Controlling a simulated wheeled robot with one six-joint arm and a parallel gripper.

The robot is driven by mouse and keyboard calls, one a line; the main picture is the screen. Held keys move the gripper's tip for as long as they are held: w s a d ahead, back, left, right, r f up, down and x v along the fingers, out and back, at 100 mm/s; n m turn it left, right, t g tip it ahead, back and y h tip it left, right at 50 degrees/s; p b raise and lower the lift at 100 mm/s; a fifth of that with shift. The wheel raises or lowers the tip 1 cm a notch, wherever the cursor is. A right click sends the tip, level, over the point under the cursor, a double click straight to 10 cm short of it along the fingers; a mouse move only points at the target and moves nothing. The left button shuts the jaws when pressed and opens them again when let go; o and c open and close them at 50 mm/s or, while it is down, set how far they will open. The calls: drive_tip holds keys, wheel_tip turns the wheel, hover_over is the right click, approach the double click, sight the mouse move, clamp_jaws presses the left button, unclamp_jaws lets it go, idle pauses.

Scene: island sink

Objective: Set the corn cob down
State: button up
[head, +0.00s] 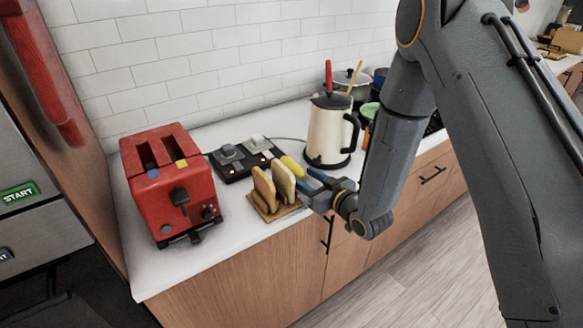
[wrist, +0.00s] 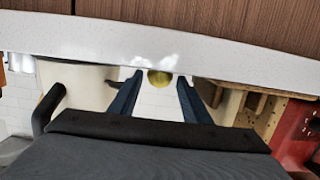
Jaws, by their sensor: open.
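The yellow corn cob (head: 292,166) lies on the white countertop (head: 232,240), between the toast rack and the kettle. My gripper (head: 309,180) is open, its blue fingers low over the counter at the cob's near end. In the wrist view, the corn cob (wrist: 160,78) shows end-on in the gap between the spread fingertips. I cannot tell whether either finger touches it. Its far side is hidden.
Toast slices (head: 273,186) stand on a wooden rack (head: 272,210) close left of my gripper. A cream kettle (head: 327,132) stands behind it to the right. A red toaster (head: 170,185) is at left, and a dark switch panel (head: 240,160) lies behind the toast.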

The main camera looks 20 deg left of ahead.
sight(296, 171)
drive_tip(key=p+x, duration=0.1)
drive_tip(key=x, duration=0.4)
drive_tip(key=shift+f+p, duration=0.1)
drive_tip(key=shift+p, duration=0.2)
drive_tip(key=c, duration=1)
drive_tip(key=shift+d, duration=0.1)
